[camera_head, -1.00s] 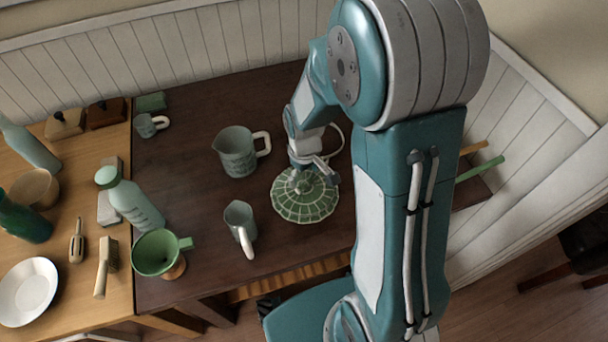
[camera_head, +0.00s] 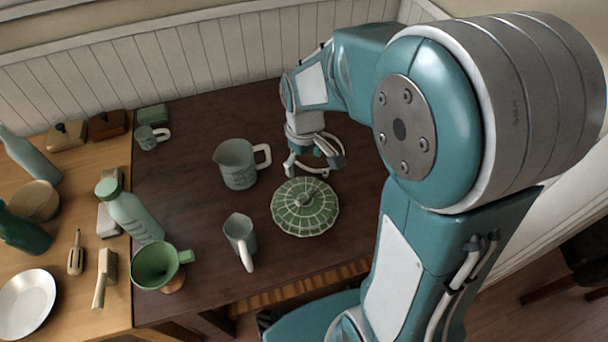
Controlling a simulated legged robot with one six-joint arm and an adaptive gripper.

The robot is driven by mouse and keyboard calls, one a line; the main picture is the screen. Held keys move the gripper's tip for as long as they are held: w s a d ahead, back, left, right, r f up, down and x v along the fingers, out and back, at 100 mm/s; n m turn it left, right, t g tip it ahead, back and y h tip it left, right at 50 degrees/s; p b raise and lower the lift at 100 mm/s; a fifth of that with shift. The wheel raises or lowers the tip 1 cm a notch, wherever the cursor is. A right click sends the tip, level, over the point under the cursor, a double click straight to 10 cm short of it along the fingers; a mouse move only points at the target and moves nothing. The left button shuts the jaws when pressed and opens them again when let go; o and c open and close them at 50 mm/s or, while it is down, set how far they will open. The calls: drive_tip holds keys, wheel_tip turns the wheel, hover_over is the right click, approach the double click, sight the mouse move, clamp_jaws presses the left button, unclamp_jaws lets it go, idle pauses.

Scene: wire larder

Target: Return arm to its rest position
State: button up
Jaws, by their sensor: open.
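My gripper (camera_head: 309,172) hangs open and empty above the dark table, just behind a green tiled, domed lid (camera_head: 305,207) with a small knob. In the picture the gripper's fingers end a little above the lid's far edge, and I see clear space between them and the knob. My arm reaches in from the right and bends down to the gripper. The lid lies on the dark table (camera_head: 215,105).
Left of the gripper stand a large grey-green jug (camera_head: 236,165) and a smaller jug (camera_head: 240,238). A green funnel (camera_head: 158,266), a bottle (camera_head: 131,213) and a mug (camera_head: 147,138) stand further left. A panelled wall (camera_head: 170,60) runs behind. The table's back middle is bare.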

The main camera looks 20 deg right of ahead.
drive_tip(key=shift+r, duration=0.95)
drive_tip(key=s+r+m+t, duration=0.5)
drive_tip(key=s+r, duration=0.7)
drive_tip(key=s, duration=0.2)
drive_tip(key=shift+s+t, duration=0.15)
drive_tip(key=shift+t, duration=0.15)
idle(0.4)
